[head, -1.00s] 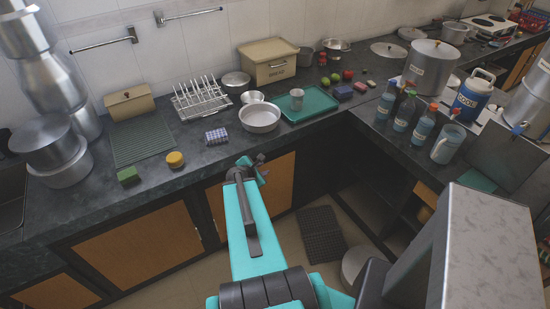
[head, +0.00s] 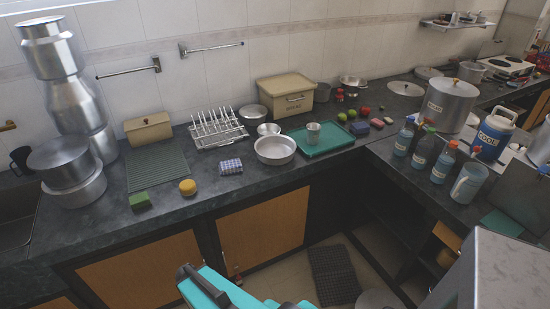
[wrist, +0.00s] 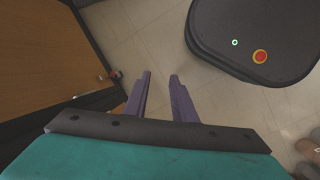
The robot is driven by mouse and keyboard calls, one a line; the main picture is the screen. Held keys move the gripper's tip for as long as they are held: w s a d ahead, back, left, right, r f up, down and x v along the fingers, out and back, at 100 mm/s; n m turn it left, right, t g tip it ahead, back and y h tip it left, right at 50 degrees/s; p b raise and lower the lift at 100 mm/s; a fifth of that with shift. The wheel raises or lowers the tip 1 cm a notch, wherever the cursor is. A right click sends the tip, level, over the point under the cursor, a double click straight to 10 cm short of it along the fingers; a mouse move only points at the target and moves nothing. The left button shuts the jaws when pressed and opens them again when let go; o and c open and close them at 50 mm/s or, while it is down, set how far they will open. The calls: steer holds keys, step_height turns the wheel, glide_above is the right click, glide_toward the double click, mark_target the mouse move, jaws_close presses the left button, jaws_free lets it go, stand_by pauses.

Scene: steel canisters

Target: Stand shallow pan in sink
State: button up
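The shallow pan (head: 275,152) is a round, light metal pan. It stands upright on the dark counter, left of the green tray, and looks empty. The sink (head: 16,212) is a dark basin at the left edge of the head view, only partly in frame. My gripper (wrist: 160,76) shows in the wrist view with its two purple fingers apart and only floor between them. It is open and empty, low in front of the cabinets and away from the pan. In the head view only a teal part of my arm shows, at the bottom edge.
A green sponge (head: 140,201), yellow sponge (head: 187,187) and checkered cloth (head: 231,166) lie along the counter left of the pan. A small bowl (head: 268,129) sits right behind it. Stacked pots (head: 75,187) stand beside the sink. The green tray (head: 335,142) holds a metal cup (head: 313,134).

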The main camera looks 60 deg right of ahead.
steer(key=s+a+f+m+g+y, duration=0.1)
steer(key=s+a+f+g, duration=0.1)
steer(key=s+a, duration=0.3)
steer(key=s+a+f+m+g+y+b, duration=0.1)
steer(key=s+a, duration=0.4)
steer(key=a, duration=0.8)
steer(key=shift+a+f+m+g+y, duration=0.45)
steer(key=shift+f+m, duration=0.25)
steer(key=shift+f, duration=0.2)
